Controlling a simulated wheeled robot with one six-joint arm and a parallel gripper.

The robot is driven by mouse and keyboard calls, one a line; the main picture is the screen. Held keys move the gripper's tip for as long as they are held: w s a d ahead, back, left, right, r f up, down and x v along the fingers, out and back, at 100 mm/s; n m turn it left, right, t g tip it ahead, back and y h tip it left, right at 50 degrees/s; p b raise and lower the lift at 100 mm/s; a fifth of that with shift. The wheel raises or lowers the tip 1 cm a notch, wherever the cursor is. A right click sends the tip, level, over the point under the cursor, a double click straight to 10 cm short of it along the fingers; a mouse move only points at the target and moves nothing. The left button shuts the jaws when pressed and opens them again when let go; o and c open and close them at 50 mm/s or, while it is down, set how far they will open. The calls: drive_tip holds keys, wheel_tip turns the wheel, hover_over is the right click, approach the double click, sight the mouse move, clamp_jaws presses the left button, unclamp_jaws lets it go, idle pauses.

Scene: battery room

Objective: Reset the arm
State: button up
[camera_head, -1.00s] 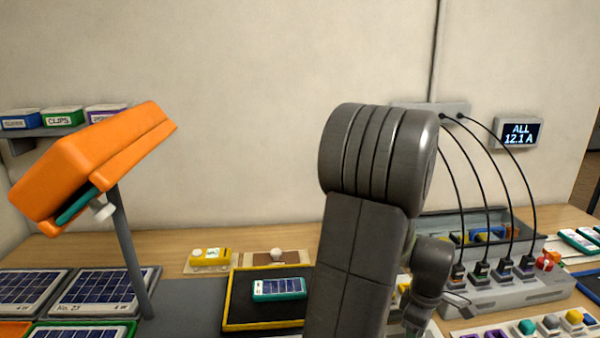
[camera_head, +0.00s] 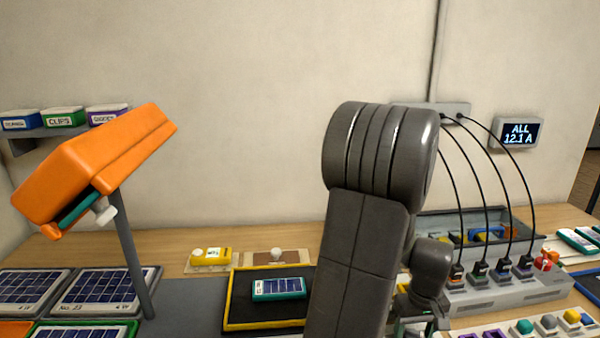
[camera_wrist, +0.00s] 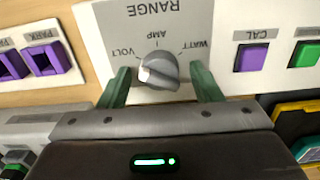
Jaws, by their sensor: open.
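My gripper (camera_wrist: 158,85) shows in the wrist view with its two green fingers spread apart. A grey round knob (camera_wrist: 158,70) lies between the fingertips in the picture, on a white panel (camera_wrist: 110,25) marked RANGE, VOLT, AMP and WATT. The knob's white pointer faces the VOLT side. I cannot tell whether the fingers touch the knob. In the head view my dark arm rises in the middle and bends down to the right, and the fingers are mostly hidden low in the picture.
A charger strip with several black cables (camera_head: 510,290) stands at the right. A black tray with a yellow rim (camera_head: 228,305) holds a teal cell (camera_head: 278,289). An orange lamp-like head (camera_head: 95,165) on a post stands left.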

drive_tip(key=m+p, duration=0.1)
drive_tip(key=m, duration=0.5)
drive_tip(key=shift+m, duration=0.3)
drive_tip(key=shift+s, duration=0.1)
idle(0.3)
